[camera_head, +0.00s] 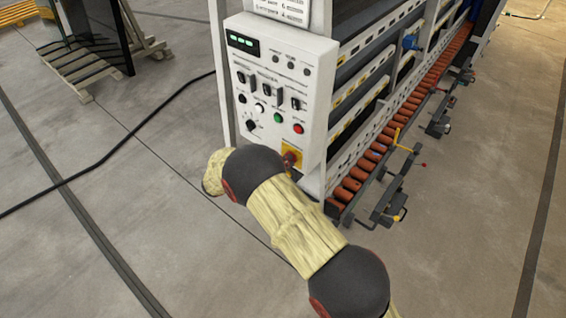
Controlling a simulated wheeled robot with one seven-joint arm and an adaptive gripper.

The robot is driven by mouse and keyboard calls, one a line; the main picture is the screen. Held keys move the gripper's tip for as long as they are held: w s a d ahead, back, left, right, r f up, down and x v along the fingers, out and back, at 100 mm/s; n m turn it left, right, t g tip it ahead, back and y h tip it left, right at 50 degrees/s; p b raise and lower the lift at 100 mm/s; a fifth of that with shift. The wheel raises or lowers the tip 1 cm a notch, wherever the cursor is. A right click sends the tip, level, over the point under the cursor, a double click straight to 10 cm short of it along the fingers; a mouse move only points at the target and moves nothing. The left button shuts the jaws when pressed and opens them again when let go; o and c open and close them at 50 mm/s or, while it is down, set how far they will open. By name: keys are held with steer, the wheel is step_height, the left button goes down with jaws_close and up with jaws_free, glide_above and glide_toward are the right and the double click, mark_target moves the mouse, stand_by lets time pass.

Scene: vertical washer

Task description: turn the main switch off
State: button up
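The main switch (291,156) is a red-brown rotary handle on a yellow plate at the lower right of the white control panel (279,70). Its lower part lies close to or behind my arm's outline, and its exact handle angle is hard to tell. My arm, in black and pale yellow segments, reaches up from the bottom right and bends in front of the panel's lower edge, close to the switch. My gripper cannot be made out; it is hidden behind the arm or out of sight, so contact with the switch cannot be told.
The panel carries a lit green display (242,42), several black switches, a green button (278,117) and a red button (298,128). Orange rollers (375,150) run along the machine's right side. A black cable (120,143) crosses the floor. The floor at left is mostly clear.

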steer(key=v, duration=1.1)
steer(key=shift+s+a, duration=0.2)
steer(key=shift+a, duration=0.05)
steer(key=shift+m, duration=0.3)
steer(key=s+d+f+m+g+y+b, duration=0.1)
steer(key=s+d+f+m+g+y, duration=0.35)
steer(key=s+m, duration=0.7)
steer(key=s+d+r+m+y+b, duration=0.2)
steer(key=s+d+r+m+b, duration=0.2)
steer(key=s+d+m+b, duration=0.1)
steer(key=s+d+r+m+t+y+b, duration=0.1)
steer(key=s+d+r+m+y+b, duration=0.2)
steer(key=s+d+r+m+b, duration=0.2)
steer(key=s+d+r+m+y+b, duration=0.2)
steer(key=s+d+r+m+b, duration=0.3)
steer(key=s+d+m, duration=0.4)
steer(key=d+m+b, duration=0.1)
steer(key=d+m, duration=0.2)
steer(key=d, duration=0.3)
steer(key=shift+s+m+y, duration=0.35)
steer(key=shift+s, duration=0.05)
